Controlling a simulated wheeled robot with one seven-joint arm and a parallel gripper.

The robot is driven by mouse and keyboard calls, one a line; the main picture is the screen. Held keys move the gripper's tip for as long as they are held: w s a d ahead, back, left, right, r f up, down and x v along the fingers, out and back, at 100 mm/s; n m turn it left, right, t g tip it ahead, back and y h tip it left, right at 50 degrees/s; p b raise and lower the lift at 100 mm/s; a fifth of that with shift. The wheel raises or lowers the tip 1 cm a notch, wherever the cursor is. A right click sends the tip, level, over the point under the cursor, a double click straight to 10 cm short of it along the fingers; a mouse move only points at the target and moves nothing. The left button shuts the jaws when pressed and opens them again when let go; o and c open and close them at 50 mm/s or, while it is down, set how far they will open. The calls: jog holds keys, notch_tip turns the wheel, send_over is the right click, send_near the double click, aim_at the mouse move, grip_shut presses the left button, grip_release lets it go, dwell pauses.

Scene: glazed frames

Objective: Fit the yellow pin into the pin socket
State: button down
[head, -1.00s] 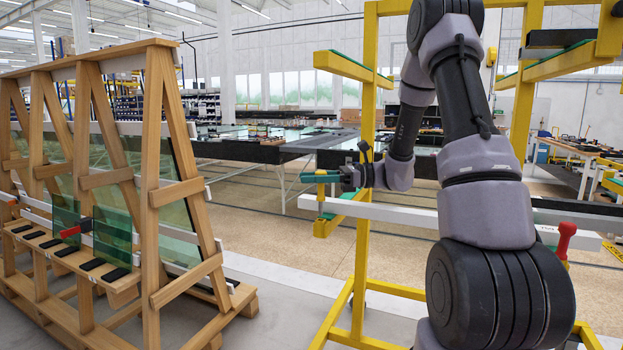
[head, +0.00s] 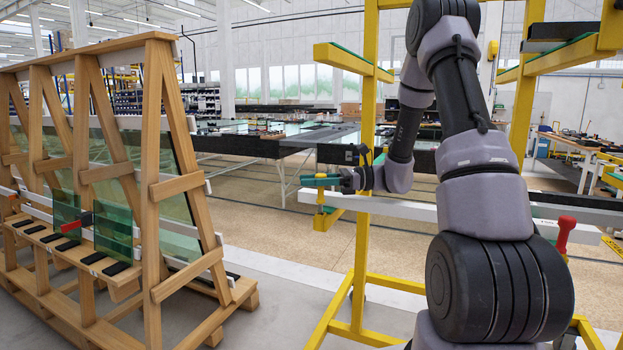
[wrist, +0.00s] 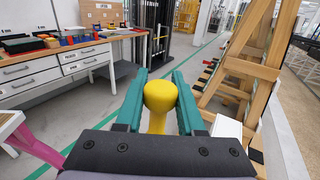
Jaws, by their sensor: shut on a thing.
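The yellow pin (wrist: 160,96) has a rounded knob and a narrower shank, and sits between the two green fingers of my gripper (wrist: 159,84) in the wrist view. My gripper is shut on it. In the head view my gripper (head: 321,181) is level at the left end of a white bar (head: 400,211), close to a yellow post. A yellow piece shows just below the fingers there; I cannot tell whether it is the pin or part of the frame. I cannot make out the pin socket in either view.
A yellow frame (head: 365,150) stands beside and behind my arm. A red-knobbed pin (head: 565,232) stands at the white bar's right. A wooden rack (head: 160,190) with glass panes stands left. A workbench (wrist: 60,65) shows in the wrist view. Floor lies open between rack and frame.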

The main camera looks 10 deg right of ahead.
aim_at(319, 192)
jog(key=shift+f, duration=0.85)
jog(key=shift+f, duration=0.2)
jog(key=shift+s+f, duration=0.3)
jog(key=shift+f, duration=0.4)
jog(key=shift+w+r, duration=0.15)
jog(key=shift+r, duration=0.85)
jog(key=shift+w+r, duration=0.15)
jog(key=shift+r, duration=0.8)
jog(key=shift+f, duration=1.15)
dwell(0.5)
